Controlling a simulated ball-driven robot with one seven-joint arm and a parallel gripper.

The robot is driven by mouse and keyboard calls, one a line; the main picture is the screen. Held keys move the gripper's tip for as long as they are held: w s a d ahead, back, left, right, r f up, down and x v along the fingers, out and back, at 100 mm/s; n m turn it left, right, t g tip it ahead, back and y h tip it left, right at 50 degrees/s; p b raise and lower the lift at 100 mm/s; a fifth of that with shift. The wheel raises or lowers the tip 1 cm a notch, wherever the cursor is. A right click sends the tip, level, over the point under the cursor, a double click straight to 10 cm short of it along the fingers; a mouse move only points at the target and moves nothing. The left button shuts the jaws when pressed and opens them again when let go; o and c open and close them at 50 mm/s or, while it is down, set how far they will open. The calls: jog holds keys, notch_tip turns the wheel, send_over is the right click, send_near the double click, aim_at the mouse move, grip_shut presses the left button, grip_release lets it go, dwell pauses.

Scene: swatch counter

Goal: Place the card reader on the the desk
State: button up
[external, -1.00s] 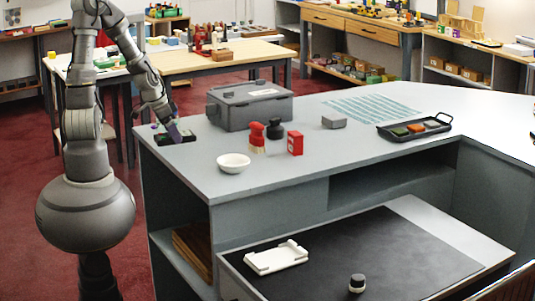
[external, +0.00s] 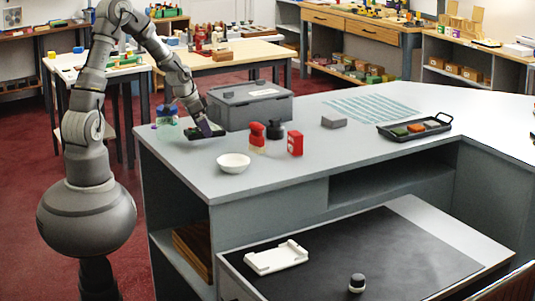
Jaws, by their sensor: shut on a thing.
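A dark, flat object (external: 194,134), which looks like the card reader, is at my gripper (external: 207,130) over the left end of the grey counter (external: 215,180). My gripper is shut on it, in front of the grey lidded box. I cannot tell whether its underside clears the counter. Its details are too small to make out. A wooden-topped desk (external: 250,50) stands behind the counter, across a strip of red floor.
The grey box (external: 250,108) stands close beside my gripper. A lower black surface (external: 390,255) holds a white tray (external: 276,257).

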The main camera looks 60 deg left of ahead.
jog(key=shift+w+a, duration=0.2)
jog(key=shift+w, duration=0.6)
jog(key=shift+w+a+f+b, duration=0.1)
jog(key=shift+w+f+b, duration=0.1)
jog(key=shift+w, duration=0.25)
jog(key=shift+w+a+f+b, duration=0.1)
jog(key=shift+w+f+b, duration=0.05)
jog(key=shift+w, duration=0.25)
jog(key=shift+f+b, duration=0.45)
jog(key=shift+f, duration=0.8)
jog(key=shift+f, duration=0.2)
jog(key=o, duration=1.3)
jog(key=shift+s+f+p+v, duration=0.15)
jog(key=shift+p+v, duration=0.3)
jog(key=shift+v, duration=0.85)
jog(key=shift+s+p+v, duration=0.25)
jog(key=shift+p+v, duration=0.25)
jog(key=shift+v, duration=0.8)
jog(key=shift+s+f+p+v, duration=0.15)
jog(key=shift+p+v, duration=0.3)
jog(key=shift+v, duration=0.85)
jog(key=shift+d+r, duration=0.1)
jog(key=shift+r, duration=0.05)
